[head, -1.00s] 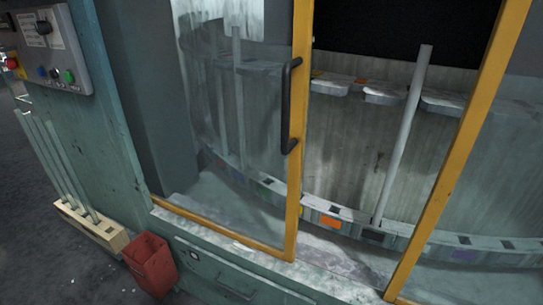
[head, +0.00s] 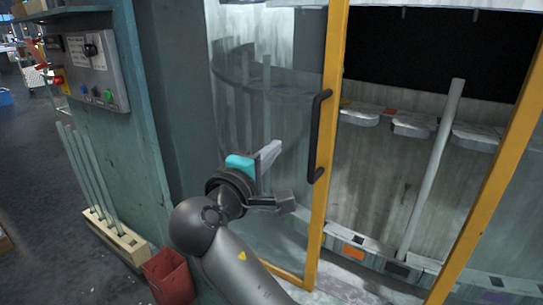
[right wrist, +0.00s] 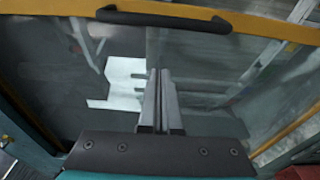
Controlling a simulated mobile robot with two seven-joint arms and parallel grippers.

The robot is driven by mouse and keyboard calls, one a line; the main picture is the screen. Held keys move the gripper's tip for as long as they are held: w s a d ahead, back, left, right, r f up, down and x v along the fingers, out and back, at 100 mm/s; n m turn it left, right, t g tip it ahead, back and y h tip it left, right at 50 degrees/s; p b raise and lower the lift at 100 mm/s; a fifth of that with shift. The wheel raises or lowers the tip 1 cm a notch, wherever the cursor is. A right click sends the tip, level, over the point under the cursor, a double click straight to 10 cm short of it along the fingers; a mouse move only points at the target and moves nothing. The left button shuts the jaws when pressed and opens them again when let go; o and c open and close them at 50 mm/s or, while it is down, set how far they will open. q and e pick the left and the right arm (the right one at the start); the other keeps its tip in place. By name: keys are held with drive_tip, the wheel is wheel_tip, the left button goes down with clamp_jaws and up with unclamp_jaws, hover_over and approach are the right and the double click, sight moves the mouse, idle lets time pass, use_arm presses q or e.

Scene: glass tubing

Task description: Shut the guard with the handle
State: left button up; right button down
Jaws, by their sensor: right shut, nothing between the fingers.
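The guard is a clear sliding panel (head: 290,130) with a yellow frame. It stands partly open, with a gap between its right upright and another yellow post (head: 490,165). The black bar handle (head: 318,135) is upright on the panel's right upright. My right gripper (head: 274,150) is shut and empty, in front of the clear pane to the left of the handle and apart from it. In the right wrist view the closed fingers (right wrist: 161,98) point toward the handle (right wrist: 163,19), which lies across the top. My left gripper is not in view.
Through the gap a glass tube (head: 432,165) leans in a carousel with several holders. A control box (head: 88,70) is on the left cabinet wall. A wooden rack (head: 118,240) of tubes and a red bin (head: 170,276) stand on the floor below.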

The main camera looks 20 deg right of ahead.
drive_tip(key=w+d, duration=0.1)
drive_tip(key=d, duration=0.5)
drive_tip(key=shift+d, duration=0.1)
idle(0.5)
